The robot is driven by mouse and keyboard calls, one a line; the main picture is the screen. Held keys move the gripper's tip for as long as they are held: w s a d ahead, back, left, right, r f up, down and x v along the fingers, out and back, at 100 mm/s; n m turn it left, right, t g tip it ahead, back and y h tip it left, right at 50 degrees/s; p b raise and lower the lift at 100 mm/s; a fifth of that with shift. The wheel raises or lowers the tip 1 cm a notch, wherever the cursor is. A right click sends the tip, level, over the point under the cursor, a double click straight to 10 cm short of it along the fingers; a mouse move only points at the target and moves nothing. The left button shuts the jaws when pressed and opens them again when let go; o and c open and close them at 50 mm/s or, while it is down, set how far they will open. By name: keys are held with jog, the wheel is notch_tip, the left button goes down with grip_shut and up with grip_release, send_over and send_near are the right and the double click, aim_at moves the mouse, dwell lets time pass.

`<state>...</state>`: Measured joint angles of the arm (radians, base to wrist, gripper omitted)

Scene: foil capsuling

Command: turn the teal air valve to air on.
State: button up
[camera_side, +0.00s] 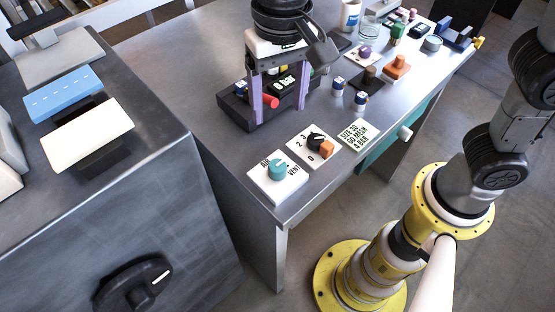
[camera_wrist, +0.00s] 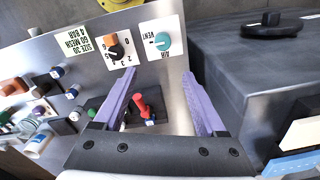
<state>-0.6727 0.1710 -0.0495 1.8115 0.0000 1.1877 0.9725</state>
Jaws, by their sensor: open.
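The teal air valve (camera_side: 278,168) is a round knob on a white plate marked AIR and VENT, near the table's front corner. It also shows in the wrist view (camera_wrist: 162,41), beyond my fingertips. A small pale mark seems to sit on its VENT side, but it is too small to be sure. My gripper (camera_side: 279,112) has two purple fingers pointing down, spread wide and empty. It is over the dark tray, behind the valve in the side view and apart from it. In the wrist view my gripper (camera_wrist: 158,72) frames a red-topped piece in the tray, not touching it.
A numbered plate with a black and orange dial (camera_side: 317,139) is beside the valve plate. A dark tray (camera_side: 232,110) with a red cylinder (camera_side: 270,101) lies under my gripper. A label card (camera_side: 353,134) and small blue-and-white jars (camera_side: 338,84) are to the right. Bare table lies left of the valve.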

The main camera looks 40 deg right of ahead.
aim_at(278, 165)
jog(key=f, duration=0.9)
jog(key=a+f, duration=0.1)
jog(key=f, duration=0.4)
jog(key=shift+s+f, duration=0.35)
jog(key=shift+s, duration=0.05)
jog(key=shift+c, duration=0.2)
grip_shut()
